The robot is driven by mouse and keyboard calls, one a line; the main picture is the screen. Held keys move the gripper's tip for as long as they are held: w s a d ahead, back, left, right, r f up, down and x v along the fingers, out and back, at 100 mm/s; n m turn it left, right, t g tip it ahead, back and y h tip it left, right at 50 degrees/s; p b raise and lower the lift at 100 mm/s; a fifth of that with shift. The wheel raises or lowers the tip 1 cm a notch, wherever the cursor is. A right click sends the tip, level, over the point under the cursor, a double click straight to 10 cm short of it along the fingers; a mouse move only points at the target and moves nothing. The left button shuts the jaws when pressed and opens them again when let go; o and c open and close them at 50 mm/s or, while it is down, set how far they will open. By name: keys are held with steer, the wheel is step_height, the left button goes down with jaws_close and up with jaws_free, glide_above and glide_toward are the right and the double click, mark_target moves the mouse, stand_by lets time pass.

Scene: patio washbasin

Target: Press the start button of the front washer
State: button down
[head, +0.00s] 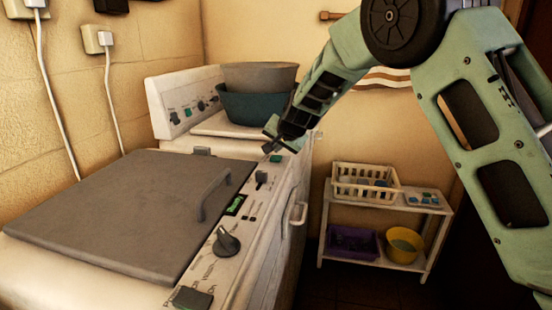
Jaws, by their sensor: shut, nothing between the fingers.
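The front washer (20,238) is the near white machine with a grey lid and a control strip (212,271) down its right side. The strip has a dark round knob (226,243), a lit green display (235,205), a black switch (262,177), a dark square button (193,298) near the bottom and a small green button (276,158) at the far end. No label clearly marks the start button. My gripper (268,148) is shut and empty, pointing down just left of and above the green button. I cannot tell whether it touches the panel.
Behind stands another white machine (160,108) with knobs and a green button on its upright panel. Stacked grey and teal basins (250,103) sit on it. A lid handle (213,190) rises from the grey lid. At right, a white shelf (375,208) holds a basket (366,184) and tubs.

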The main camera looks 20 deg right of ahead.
mark_target(277, 159)
steer(key=shift+f, duration=0.4)
steer(key=shift+f+b, duration=0.5)
stand_by(1.1)
steer(key=shift+r, duration=0.1)
steer(key=shift+r+p, duration=0.8)
steer(key=shift+p, duration=0.05)
step_height(277, 159, up, 5)
steer(key=p, duration=0.4)
steer(key=shift+r+p, duration=0.15)
steer(key=shift+p, duration=0.25)
steer(key=shift+s, duration=0.1)
